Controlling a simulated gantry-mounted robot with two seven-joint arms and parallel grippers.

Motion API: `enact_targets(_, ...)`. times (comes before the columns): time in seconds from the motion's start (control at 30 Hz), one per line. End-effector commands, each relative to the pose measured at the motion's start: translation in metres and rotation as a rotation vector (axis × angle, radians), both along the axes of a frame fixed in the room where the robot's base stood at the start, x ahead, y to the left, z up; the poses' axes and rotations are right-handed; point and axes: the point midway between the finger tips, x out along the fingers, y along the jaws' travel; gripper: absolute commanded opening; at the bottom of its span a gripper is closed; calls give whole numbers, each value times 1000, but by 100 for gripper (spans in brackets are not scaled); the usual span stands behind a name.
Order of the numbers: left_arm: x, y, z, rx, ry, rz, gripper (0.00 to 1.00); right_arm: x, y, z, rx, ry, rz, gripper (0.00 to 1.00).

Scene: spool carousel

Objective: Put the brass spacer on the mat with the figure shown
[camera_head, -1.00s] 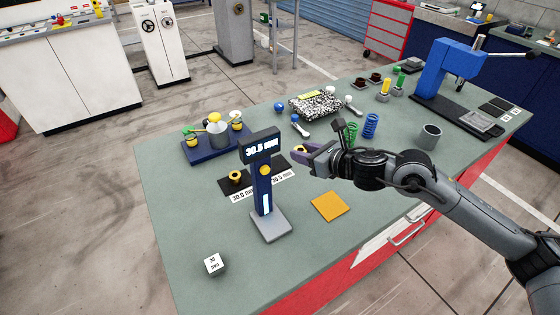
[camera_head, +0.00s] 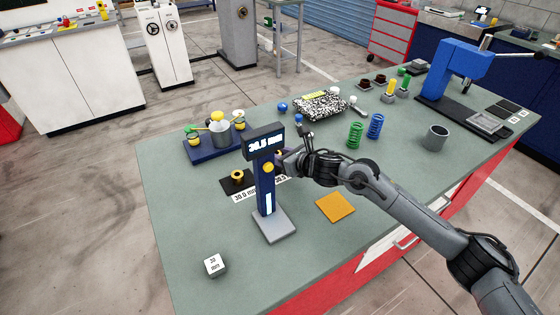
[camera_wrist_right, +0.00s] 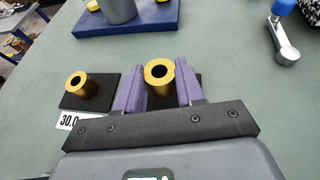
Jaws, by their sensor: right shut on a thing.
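The gauge (camera_head: 264,185) stands upright, and its display (camera_head: 264,147) appears to read 30.5 mm. My right gripper (camera_wrist_right: 160,82) is shut on a brass spacer (camera_wrist_right: 158,70), which is upright between its purple fingers. The held spacer is over or on the right black mat (camera_wrist_right: 198,78); I cannot tell whether it touches. This mat is mostly hidden by the gripper. Another brass spacer (camera_head: 237,175) stands on the left black mat (camera_wrist_right: 70,101), beside the 30.0 mm label (camera_wrist_right: 67,121). In the head view the right fingers are hidden behind the gauge. My left gripper is not in view.
A blue base (camera_head: 205,150) with a grey pot and brass pieces stands behind the mats. An orange square (camera_head: 335,207) and a white-labelled block (camera_head: 214,265) lie in front. Green and blue springs (camera_head: 374,126) stand to the right.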

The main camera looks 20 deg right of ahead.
Motion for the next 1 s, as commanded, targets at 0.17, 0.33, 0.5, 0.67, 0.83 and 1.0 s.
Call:
enact_targets(0.17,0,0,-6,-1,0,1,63,0,0,-19,2,-1,1,1)
enact_targets(0.33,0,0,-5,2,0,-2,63,0,0,-18,1,-2,0,1)
enact_targets(0.5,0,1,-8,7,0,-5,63,0,0,-21,1,-2,0,1)
enact_targets(0.67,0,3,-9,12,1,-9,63,0,0,-22,0,0,0,51)
enact_targets(0.83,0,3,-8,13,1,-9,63,0,0,-22,0,0,0,63)
enact_targets(1.0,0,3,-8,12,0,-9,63,0,0,-22,0,0,0,63)
